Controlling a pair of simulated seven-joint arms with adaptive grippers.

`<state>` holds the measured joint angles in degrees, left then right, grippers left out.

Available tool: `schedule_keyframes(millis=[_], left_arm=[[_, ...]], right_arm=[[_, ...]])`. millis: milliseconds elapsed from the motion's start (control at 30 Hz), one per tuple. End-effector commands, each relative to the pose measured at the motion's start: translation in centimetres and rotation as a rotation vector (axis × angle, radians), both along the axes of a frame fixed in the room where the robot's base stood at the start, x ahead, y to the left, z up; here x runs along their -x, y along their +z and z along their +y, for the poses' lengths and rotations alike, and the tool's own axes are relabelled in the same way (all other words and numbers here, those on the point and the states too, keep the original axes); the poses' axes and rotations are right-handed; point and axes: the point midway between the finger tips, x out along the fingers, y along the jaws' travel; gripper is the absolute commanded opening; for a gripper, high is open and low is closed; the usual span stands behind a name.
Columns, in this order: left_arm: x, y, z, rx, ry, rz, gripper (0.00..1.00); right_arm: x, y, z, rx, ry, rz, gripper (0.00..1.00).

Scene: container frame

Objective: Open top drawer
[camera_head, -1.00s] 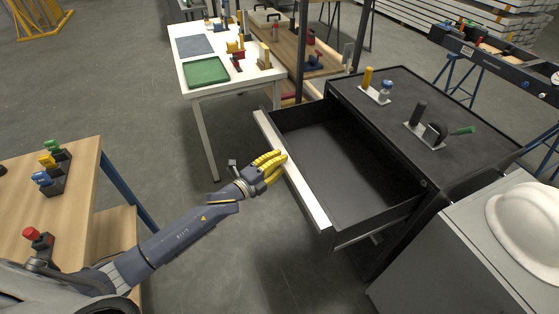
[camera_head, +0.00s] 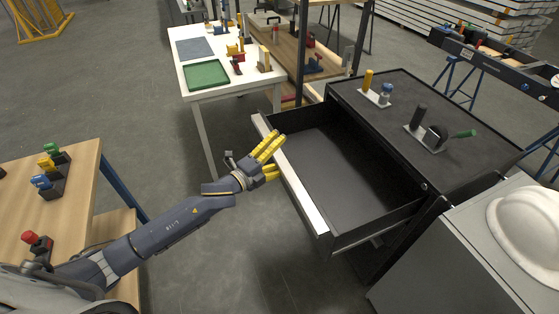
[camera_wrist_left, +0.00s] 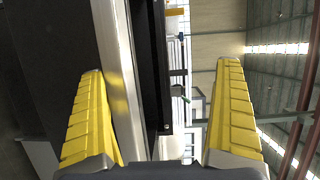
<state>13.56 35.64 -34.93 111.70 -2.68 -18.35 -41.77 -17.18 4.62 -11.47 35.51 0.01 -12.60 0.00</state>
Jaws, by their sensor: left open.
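The top drawer (camera_head: 338,172) of the black cabinet (camera_head: 455,165) stands pulled far out, and its dark inside is empty. Its light front edge (camera_head: 292,178) faces my left arm. My left gripper (camera_head: 272,158), with yellow fingers, is open at the outer side of this front. In the left wrist view the two yellow fingers (camera_wrist_left: 160,110) are spread wide, with the light drawer edge (camera_wrist_left: 122,75) running close beside the left finger. I cannot tell whether a finger touches it. My right gripper is not in view.
A white table with a green tray (camera_head: 206,75) stands behind the drawer. A wooden table (camera_head: 70,215) is at the left. A grey cabinet with a white helmet (camera_head: 525,222) is at the right. Handled fixtures stand on the black cabinet top. Floor in front of the drawer is clear.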

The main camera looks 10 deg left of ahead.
Motion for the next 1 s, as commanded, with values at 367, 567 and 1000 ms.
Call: schedule_keyframes(millis=[367,567,1000], left_arm=[[-0.2,5.4,-0.3,0.029,-0.011,-0.033,0.76],[-0.2,5.6,-0.4,0.029,-0.011,-0.033,0.76],[1.1,1.1,0.8,-0.008,0.010,0.040,0.76]], right_arm=[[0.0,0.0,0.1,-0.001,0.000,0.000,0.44],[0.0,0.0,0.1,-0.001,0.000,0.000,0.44],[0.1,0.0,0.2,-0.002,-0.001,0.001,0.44]])
